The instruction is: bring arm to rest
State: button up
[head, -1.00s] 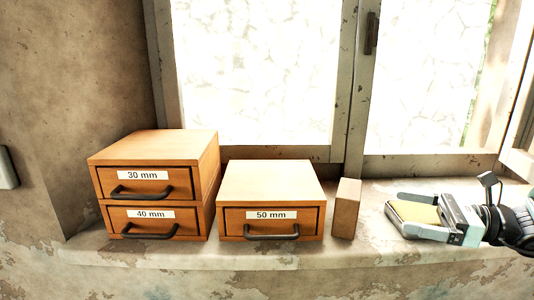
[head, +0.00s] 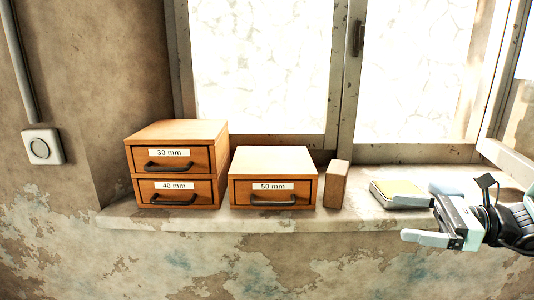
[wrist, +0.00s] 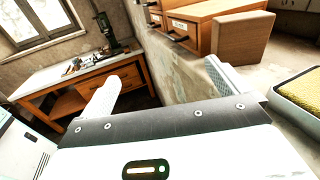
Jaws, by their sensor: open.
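My gripper (head: 424,212) is at the right of the head view, just in front of the window sill. Its two pale fingers are spread apart with nothing between them. In the wrist view my gripper (wrist: 160,86) also shows its fingers wide apart, with wall and floor beyond. A tray with a yellow pad (head: 400,194) lies on the sill behind my gripper, apart from the near finger; the far finger overlaps its right end in the picture. It shows at the right edge of the wrist view (wrist: 302,92).
On the sill stand a 30 mm drawer (head: 172,158), a 40 mm drawer (head: 175,192) under it, a 50 mm drawer (head: 272,192) and a wooden block (head: 337,185). A wooden workbench (wrist: 85,80) stands across the room. Open floor lies between.

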jog(key=s+a+f+n+g+h, duration=0.2)
jog(key=s+a+n+h, duration=0.2)
jog(key=s+n, duration=0.3)
jog(key=s+a+f+n+g+h+b, duration=0.1)
jog(key=s+a+f+n+g+h, duration=0.1)
jog(key=s+a+n+h, duration=0.3)
jog(key=s+a+f+n+g+h, duration=0.1)
jog(key=s+a+n+h, duration=0.3)
jog(key=n, duration=1.3)
jog(key=s+f+h, duration=0.1)
jog(key=s+h, duration=0.2)
jog(key=s, duration=0.3)
jog(key=shift+s+a+f+g+b, duration=0.2)
jog(key=shift+s+a+g+b, duration=0.1)
jog(key=shift+a+g, duration=0.1)
